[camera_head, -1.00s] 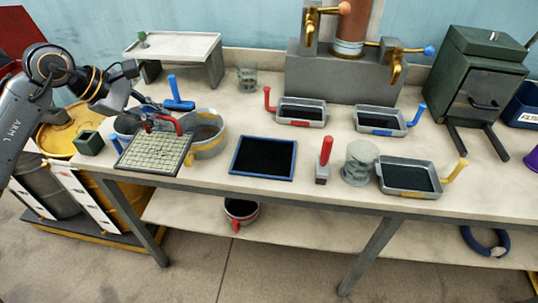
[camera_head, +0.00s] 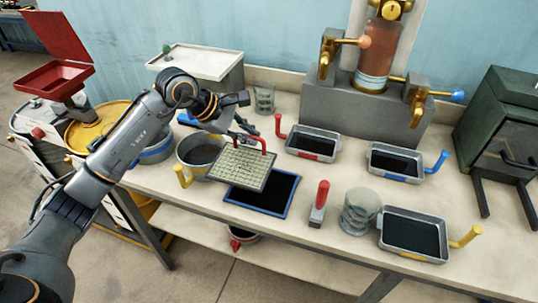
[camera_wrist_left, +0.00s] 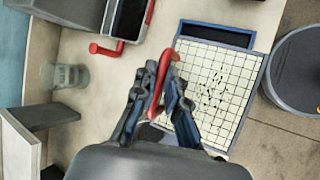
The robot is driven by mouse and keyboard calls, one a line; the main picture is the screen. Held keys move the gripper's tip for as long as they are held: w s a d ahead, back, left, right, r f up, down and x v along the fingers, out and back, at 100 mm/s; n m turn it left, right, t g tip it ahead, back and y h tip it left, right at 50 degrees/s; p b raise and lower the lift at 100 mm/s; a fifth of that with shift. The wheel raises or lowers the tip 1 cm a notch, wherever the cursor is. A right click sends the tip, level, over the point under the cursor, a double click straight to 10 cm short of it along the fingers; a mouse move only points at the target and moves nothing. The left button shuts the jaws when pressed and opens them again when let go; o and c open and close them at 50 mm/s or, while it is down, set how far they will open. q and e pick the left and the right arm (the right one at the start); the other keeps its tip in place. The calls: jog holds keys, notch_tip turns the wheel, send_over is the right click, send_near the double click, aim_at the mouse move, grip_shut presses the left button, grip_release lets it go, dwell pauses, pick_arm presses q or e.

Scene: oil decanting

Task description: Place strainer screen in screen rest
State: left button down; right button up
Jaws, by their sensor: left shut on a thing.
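The strainer screen (camera_head: 240,168) is a square pale mesh panel with a dark frame and a red handle. My left gripper (camera_head: 246,138) is shut on that red handle and holds the screen over the bench. The screen rest (camera_head: 277,196) is a blue-framed black tray on the bench, and the screen overlaps its upper-left part in the head view. In the left wrist view the gripper (camera_wrist_left: 160,92) grips the handle beside the mesh (camera_wrist_left: 212,90), with one end of the blue frame (camera_wrist_left: 218,32) showing past it. My right gripper is not in view.
A pot with a yellow handle (camera_head: 184,165) stands left of the screen. A red-handled tool (camera_head: 319,205) and a glass jar (camera_head: 359,212) stand right of the rest. Trays with red (camera_head: 311,143), blue (camera_head: 394,162) and yellow (camera_head: 412,236) handles lie behind and to the right.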

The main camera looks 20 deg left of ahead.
aim_at(267, 152)
pick_arm(q)
jog(key=x, duration=0.4)
jog(key=s+d+p+x, duration=0.1)
jog(key=shift+w+d+f, duration=0.2)
jog(key=shift+d, duration=0.05)
jog(key=shift+d+f, duration=0.15)
jog(key=shift+f, duration=0.25)
jog(key=shift+w+d+f, duration=0.1)
jog(key=shift+d+f, duration=0.15)
jog(key=shift+f, duration=0.05)
notch_tip(267, 152, down, 3)
jog(key=shift+w+d+f+p, duration=0.1)
jog(key=shift+d+p, duration=0.05)
jog(key=shift+p, duration=0.9)
jog(key=c, duration=1.4)
grip_release()
jog(key=shift+f, duration=0.1)
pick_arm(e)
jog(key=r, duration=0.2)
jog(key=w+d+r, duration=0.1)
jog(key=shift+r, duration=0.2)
